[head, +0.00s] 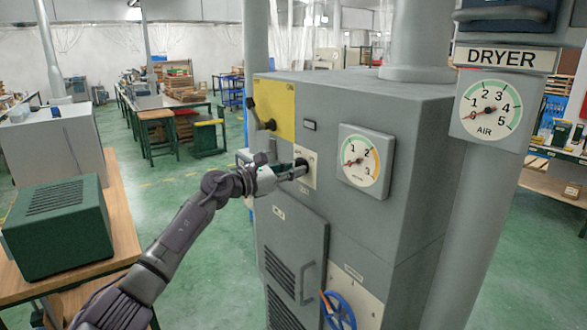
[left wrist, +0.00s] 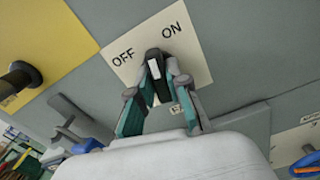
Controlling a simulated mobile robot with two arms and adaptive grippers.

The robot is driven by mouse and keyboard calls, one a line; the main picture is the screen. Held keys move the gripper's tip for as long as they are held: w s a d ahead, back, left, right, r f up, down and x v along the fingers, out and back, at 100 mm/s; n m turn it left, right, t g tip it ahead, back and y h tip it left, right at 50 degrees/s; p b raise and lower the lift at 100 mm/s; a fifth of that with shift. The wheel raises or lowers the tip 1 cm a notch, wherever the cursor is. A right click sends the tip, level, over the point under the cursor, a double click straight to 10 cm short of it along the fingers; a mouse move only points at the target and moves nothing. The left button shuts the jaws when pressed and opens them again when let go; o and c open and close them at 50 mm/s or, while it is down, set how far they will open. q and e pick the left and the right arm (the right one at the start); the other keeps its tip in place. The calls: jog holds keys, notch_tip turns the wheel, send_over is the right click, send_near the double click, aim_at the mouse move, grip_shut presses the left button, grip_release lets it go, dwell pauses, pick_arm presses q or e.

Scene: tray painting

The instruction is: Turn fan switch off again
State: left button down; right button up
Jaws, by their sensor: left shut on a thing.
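The fan switch is a black knob (left wrist: 154,60) with a white mark, on a cream plate (left wrist: 190,55) lettered OFF and ON. In the left wrist view the mark points roughly between the two words; I cannot tell which position it is in. The plate also shows in the head view (head: 311,155) on the front of the grey dryer cabinet (head: 400,125). My left gripper (head: 298,169) reaches in from the left, its fingers closed around the knob. The fingers (left wrist: 160,95) partly hide the knob. My right gripper is in neither view.
Left of the switch is a yellow panel (head: 285,110) with a black lever. Right of it is a round gauge (head: 361,163). Below are a louvred door (head: 283,238) and a blue handwheel (head: 342,306). A green box (head: 62,225) sits on a bench at left.

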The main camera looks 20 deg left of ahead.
pick_arm(q)
jog(key=n+p, duration=0.2)
jog(key=n, duration=0.3)
jog(key=shift+n+p, duration=2)
jog(key=shift+n, duration=1.1)
jog(key=shift+f, duration=0.1)
jog(key=c, duration=1.1)
grip_release()
jog(key=shift+s+a, duration=0.1)
jog(key=v, duration=1.1)
jog(key=shift+s+a, duration=0.25)
jog(key=shift+s, duration=0.05)
